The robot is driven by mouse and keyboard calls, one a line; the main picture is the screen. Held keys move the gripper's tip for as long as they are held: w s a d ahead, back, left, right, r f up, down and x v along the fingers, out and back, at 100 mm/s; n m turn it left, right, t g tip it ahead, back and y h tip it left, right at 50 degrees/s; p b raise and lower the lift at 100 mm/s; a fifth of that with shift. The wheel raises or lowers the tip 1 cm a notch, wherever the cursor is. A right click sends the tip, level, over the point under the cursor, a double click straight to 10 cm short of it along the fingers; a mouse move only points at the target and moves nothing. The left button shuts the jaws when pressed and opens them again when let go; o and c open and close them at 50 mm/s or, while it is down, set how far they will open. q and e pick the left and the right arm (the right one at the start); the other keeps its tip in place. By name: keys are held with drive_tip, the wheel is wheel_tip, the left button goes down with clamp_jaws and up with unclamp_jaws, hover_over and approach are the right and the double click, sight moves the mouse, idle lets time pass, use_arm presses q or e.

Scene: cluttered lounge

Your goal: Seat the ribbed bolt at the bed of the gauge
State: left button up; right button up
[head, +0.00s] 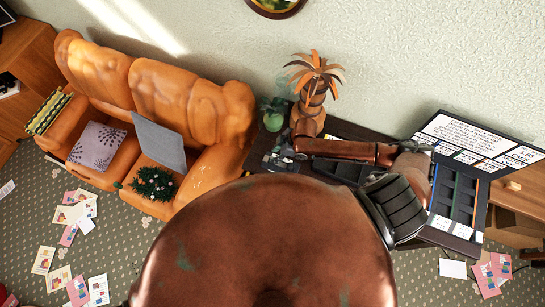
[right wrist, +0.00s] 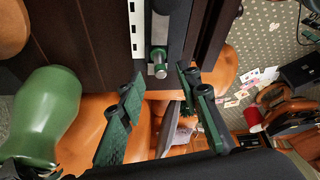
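My right gripper (right wrist: 162,108) is open, its two green-padded fingers spread with nothing gripped between them. Just beyond the fingertips in the right wrist view, a silver bolt (right wrist: 159,70) with a green collar lies at the near end of a dark grey gauge-like piece (right wrist: 172,25). A white strip with black marks (right wrist: 137,28) runs alongside it. Whether the bolt is fully down in the bed I cannot tell. In the head view the right gripper (head: 281,158) is over the left end of the dark table, where bolt and gauge cannot be made out. The left gripper is not in view.
A green vase (right wrist: 45,115) stands close to the right gripper; it also shows in the head view (head: 273,121). A palm-like plant (head: 314,82) stands behind my right forearm. An orange sofa (head: 150,90) borders the table's left. A compartmented tray (head: 455,190) lies at right.

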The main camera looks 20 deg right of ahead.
drive_tip(key=v, duration=0.7)
drive_tip(key=shift+r, duration=0.25)
drive_tip(key=shift+s, duration=0.1)
